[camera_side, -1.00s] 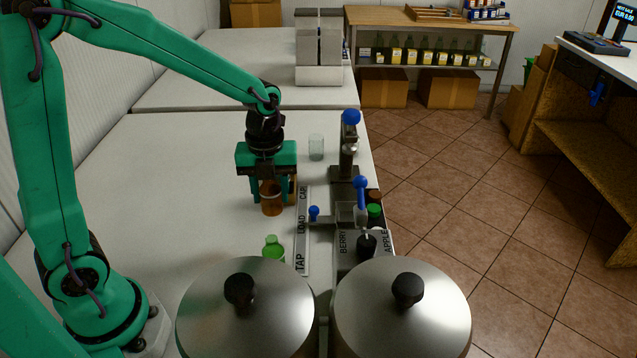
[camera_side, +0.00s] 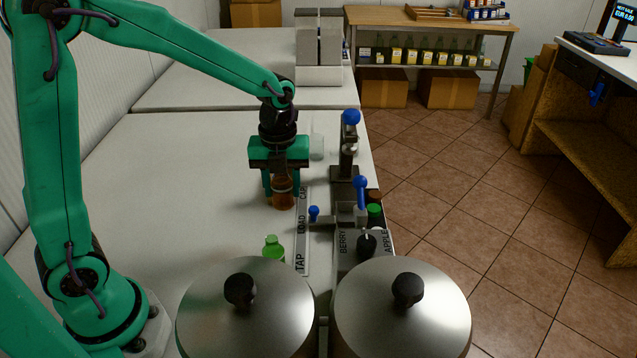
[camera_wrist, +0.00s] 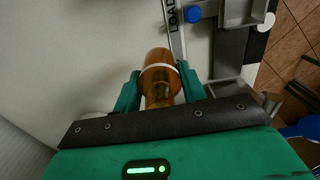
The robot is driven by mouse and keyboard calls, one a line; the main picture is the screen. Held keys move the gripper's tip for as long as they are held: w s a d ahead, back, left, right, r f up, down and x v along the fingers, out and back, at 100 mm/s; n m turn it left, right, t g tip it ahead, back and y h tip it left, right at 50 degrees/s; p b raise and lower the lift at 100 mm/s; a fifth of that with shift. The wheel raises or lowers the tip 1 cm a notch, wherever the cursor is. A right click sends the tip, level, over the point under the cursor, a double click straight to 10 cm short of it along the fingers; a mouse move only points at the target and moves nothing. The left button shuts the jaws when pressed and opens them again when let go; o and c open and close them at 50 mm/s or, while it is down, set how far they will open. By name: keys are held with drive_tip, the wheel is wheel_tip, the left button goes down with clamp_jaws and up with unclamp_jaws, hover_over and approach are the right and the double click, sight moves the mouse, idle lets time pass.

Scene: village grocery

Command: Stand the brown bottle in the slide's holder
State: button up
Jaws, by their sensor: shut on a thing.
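The brown bottle (camera_side: 282,197) is held upright between the fingers of my gripper (camera_side: 283,188), left of the CAP end of the labelled slide strip (camera_side: 302,255). I cannot tell whether its base touches the table. In the wrist view the brown bottle (camera_wrist: 160,73) sits between both green fingers of my gripper (camera_wrist: 160,92). The slide's holder (camera_side: 346,212) looks like a small grey open box beside a blue knob (camera_side: 314,212), right of the bottle and apart from it. Part of the holder (camera_wrist: 238,14) shows at the top of the wrist view.
Two steel pots (camera_side: 245,310) with lids fill the front. A green bottle (camera_side: 273,248) stands behind the left one. A press with a blue ball (camera_side: 350,118) stands right of my gripper; a clear glass (camera_side: 317,146) is behind it. The white table at left is clear.

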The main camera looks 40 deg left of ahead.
drive_tip(key=w+d+m, duration=0.2)
drive_tip(key=w+d, duration=0.5)
drive_tip(key=w, duration=0.6)
drive_tip(key=shift+w+d+m, duration=0.2)
drive_tip(key=shift+m, duration=0.1)
drive_tip(key=shift+f, duration=0.2)
drive_tip(key=shift+f, duration=3.3)
drive_tip(key=shift+f, duration=0.5)
drive_tip(key=o, duration=1.4)
drive_tip(key=shift+c, duration=0.2)
drive_tip(key=shift+r, duration=0.1)
wheel_tip(320, 180, up, 8)
